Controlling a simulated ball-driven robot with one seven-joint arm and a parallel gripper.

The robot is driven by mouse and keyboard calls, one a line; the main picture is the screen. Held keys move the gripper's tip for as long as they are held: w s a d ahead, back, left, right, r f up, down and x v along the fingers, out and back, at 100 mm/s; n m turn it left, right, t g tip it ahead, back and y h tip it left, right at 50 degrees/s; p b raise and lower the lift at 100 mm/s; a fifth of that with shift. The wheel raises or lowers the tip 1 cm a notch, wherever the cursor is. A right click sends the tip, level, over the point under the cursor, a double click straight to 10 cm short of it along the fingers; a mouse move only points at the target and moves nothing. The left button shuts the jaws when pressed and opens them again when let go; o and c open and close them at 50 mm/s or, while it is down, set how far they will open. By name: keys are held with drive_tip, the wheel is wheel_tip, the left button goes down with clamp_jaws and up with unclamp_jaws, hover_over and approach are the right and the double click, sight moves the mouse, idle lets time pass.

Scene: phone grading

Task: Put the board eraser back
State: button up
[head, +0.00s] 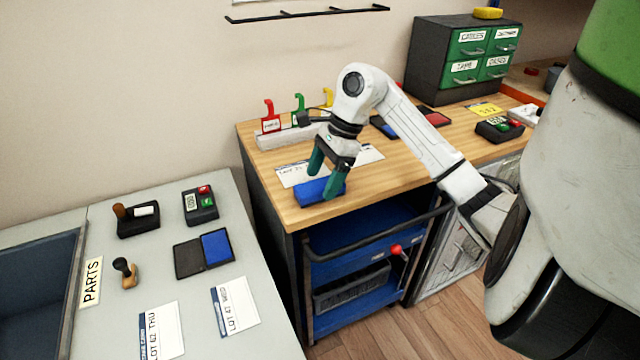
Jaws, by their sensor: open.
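A blue block (307,196), which looks like the board eraser, lies on the wooden bench top near its front left corner. My gripper (322,184) has two dark green fingers pointing down. They are open, right at the block, and hide part of it. I cannot tell whether the fingers touch it. A thin dark rail (300,15) is on the wall above, and only its lower part of the wall area shows.
Paper cards (300,174) lie behind the block. A white rack (285,137) with coloured hooks stands at the back. A drawer cabinet (430,62) carries a yellow item (488,13). The left table (235,325) holds stamps, an ink pad and cards. A blue cart (335,325) stands below the bench.

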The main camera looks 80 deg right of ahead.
drive_tip(key=b+v, duration=0.1)
drive_tip(key=v, duration=0.8)
drive_tip(key=shift+r, duration=0.4)
drive_tip(key=shift+s+d, duration=0.1)
drive_tip(key=shift+d, duration=0.05)
